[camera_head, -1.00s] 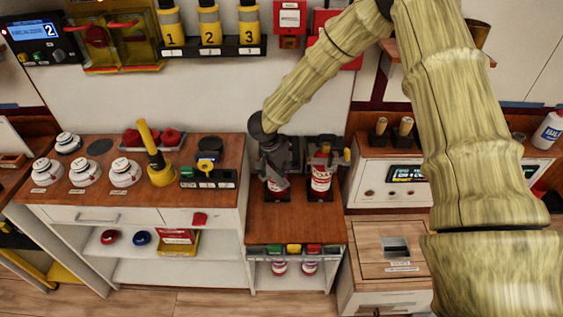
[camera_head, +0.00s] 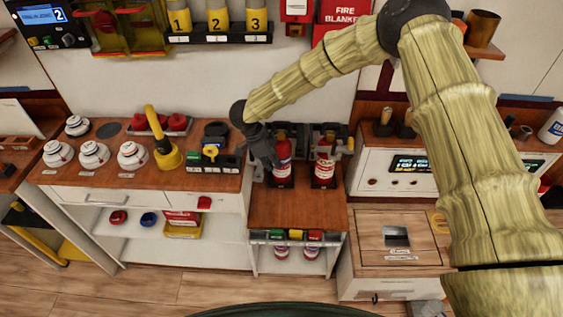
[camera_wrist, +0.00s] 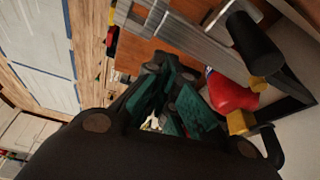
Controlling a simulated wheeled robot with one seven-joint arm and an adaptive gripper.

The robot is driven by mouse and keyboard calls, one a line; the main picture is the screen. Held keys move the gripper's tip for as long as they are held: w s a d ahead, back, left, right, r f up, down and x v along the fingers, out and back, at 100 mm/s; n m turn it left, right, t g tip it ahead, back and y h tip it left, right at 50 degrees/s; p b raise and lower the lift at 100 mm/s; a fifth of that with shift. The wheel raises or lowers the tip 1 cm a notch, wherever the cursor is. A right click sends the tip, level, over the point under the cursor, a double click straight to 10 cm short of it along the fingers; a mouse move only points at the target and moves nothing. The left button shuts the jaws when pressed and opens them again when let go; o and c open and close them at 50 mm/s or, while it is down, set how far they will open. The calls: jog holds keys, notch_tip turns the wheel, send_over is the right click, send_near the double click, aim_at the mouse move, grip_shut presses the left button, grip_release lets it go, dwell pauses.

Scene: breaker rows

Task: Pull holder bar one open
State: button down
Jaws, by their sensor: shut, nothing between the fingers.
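Two red fire extinguishers stand upright in dark holders on the brown cabinet top. In the head view the left extinguisher (camera_head: 284,152) is beside my gripper (camera_head: 262,168), and the right extinguisher (camera_head: 325,170) stands clear of it. My gripper points down at the left holder's left side, shut and empty. The wrist view shows my gripper's green-padded fingers (camera_wrist: 168,108) left of the red extinguisher body (camera_wrist: 232,92), a black cylindrical part (camera_wrist: 252,45) and yellow pieces (camera_wrist: 240,122). Which part is holder bar one, and whether my fingers touch it, I cannot tell.
White detectors (camera_head: 132,155) and a yellow-handled tool (camera_head: 165,150) stand on the left counter. A wooden-topped cabinet (camera_head: 370,250) is at front right. The floor (camera_head: 200,290) in front is mostly clear. A wall shelf with numbered cylinders (camera_head: 218,38) hangs above.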

dwell(0.6)
notch_tip(320, 180, up, 9)
jog(key=b, duration=0.2)
jog(key=s+d+f+n+t, duration=0.25)
jog(key=s+d+f, duration=0.25)
jog(key=f, duration=0.3)
jog(key=s+d+f+n+t, duration=0.1)
jog(key=s+d+f+n, duration=0.35)
jog(key=f, duration=0.25)
jog(key=s+d+f+n+t, duration=0.1)
jog(key=s+d+f+n, duration=0.1)
jog(key=s+d+f, duration=0.45)
jog(key=s+d+f+n+g+y, duration=0.1)
jog(key=s+d+f+n, duration=0.1)
jog(key=s, duration=0.7)
jog(key=s+d+f+n+g+y, duration=0.1)
jog(key=s+d+f+n+g, duration=0.1)
jog(key=s, duration=0.8)
jog(key=s+d+f+n+g+y, duration=0.1)
jog(key=s+n, duration=0.3)
jog(key=s, duration=0.6)
jog(key=shift+s+d+f+g+y, duration=0.25)
jog(key=shift+d+f+g+y, duration=0.15)
jog(key=shift+d+f, duration=0.4)
jog(key=shift+s+d, duration=0.1)
